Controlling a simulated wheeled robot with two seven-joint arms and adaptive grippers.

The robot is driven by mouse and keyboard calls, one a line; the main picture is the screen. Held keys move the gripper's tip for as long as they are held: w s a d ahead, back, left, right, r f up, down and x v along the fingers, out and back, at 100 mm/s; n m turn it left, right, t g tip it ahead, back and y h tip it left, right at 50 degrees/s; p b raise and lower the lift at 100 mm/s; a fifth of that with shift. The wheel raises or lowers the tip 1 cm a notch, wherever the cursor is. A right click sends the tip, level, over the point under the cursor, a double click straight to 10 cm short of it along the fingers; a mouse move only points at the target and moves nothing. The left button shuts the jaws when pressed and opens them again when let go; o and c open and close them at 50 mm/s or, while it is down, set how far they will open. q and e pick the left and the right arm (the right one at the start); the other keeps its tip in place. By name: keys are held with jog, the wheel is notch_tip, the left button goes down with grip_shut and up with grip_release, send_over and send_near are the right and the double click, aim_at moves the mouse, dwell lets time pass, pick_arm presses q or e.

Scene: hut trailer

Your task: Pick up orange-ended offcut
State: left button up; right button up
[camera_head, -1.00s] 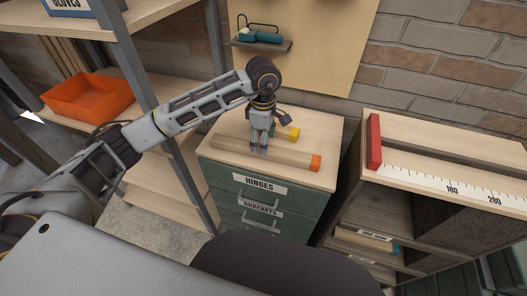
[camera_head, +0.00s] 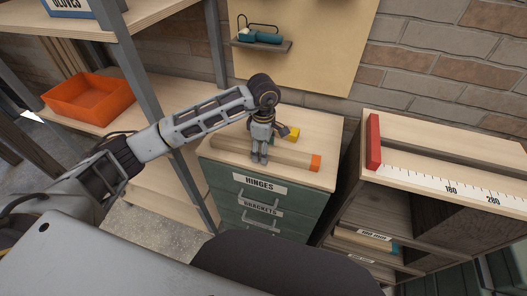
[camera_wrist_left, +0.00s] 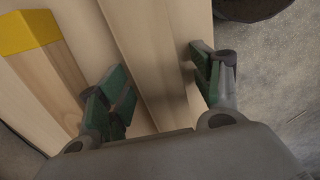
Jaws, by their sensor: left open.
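The orange-ended offcut (camera_head: 290,158) is a long pale wood bar lying flat on the top of the green drawer cabinet, its orange end to the right. My left gripper (camera_head: 259,160) points down over the bar's middle. In the left wrist view the open green-padded fingers (camera_wrist_left: 160,92) stand on either side of the bar (camera_wrist_left: 150,40), with a gap visible on at least one side. The orange end is outside that view. My right gripper is not in view.
A yellow-ended block (camera_head: 293,134) lies just behind the offcut; it also shows in the left wrist view (camera_wrist_left: 28,32). The cabinet top (camera_head: 325,135) is bare at the right. A shelf post (camera_head: 160,90) stands left, and a workbench with a ruler (camera_head: 450,187) stands right.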

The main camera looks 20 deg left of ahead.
pick_arm(q)
jog(key=shift+r, duration=0.1)
jog(key=c, duration=1.3)
